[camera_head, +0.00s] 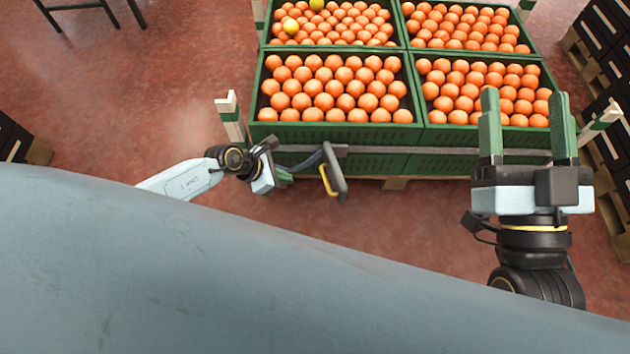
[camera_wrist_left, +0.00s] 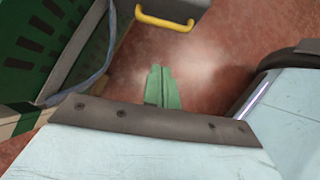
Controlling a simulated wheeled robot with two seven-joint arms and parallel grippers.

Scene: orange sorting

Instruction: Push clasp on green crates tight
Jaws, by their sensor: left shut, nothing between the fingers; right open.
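Green crates (camera_head: 335,132) full of oranges stand in two rows on a pallet. A grey strap (camera_head: 400,151) runs along their front side. The clasp (camera_head: 335,174), a dark lever with a yellow handle, juts out from the strap near the left crate. Its yellow handle (camera_wrist_left: 165,20) also shows at the top of the left wrist view. My left gripper (camera_head: 288,177) is shut and empty, just left of the clasp and apart from it. Its green fingertips (camera_wrist_left: 160,72) point toward the handle. My right gripper (camera_head: 525,100) is open and empty, in front of the right crate.
White-and-green corner posts (camera_head: 231,118) stand at the pallet's corners, another at the right (camera_head: 600,125). Dark crates (camera_head: 610,110) are stacked at the right edge. Yellow fruit (camera_head: 291,26) lies among the oranges at the back left. Red floor (camera_head: 170,80) is free at the left.

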